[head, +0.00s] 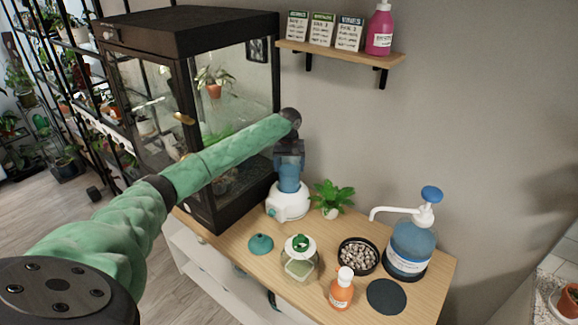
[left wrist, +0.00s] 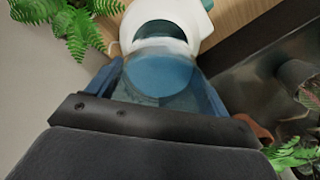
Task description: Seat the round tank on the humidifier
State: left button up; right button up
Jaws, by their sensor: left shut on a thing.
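The round tank (head: 289,178) is translucent blue and hangs below my left gripper (head: 289,160). My left gripper is shut on it, with a finger on each side in the left wrist view (left wrist: 160,88). The white humidifier (head: 288,204) stands on the wooden cabinet top, directly under the tank. In the left wrist view the white humidifier body (left wrist: 178,14) shows just beyond the tank (left wrist: 158,72). The tank's lower end meets or overlaps the humidifier's top in the picture; I cannot tell whether they touch. My right gripper is not in view.
A black-framed terrarium (head: 205,130) stands close on the left. A green plant (head: 331,196) is just right of the humidifier.

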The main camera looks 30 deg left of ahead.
pick_arm(q)
jog(key=shift+f, duration=0.5)
dwell(0.3)
jog(key=o, duration=1.8)
jog(key=shift+c, duration=0.2)
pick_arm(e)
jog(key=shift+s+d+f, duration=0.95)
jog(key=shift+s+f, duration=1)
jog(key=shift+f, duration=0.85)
pick_arm(q)
jog(key=shift+r+p, duration=1.4)
jog(key=shift+r, duration=0.1)
notch_tip(320, 180, up, 8)
jog(key=p, duration=0.6)
jog(key=shift+p, duration=0.35)
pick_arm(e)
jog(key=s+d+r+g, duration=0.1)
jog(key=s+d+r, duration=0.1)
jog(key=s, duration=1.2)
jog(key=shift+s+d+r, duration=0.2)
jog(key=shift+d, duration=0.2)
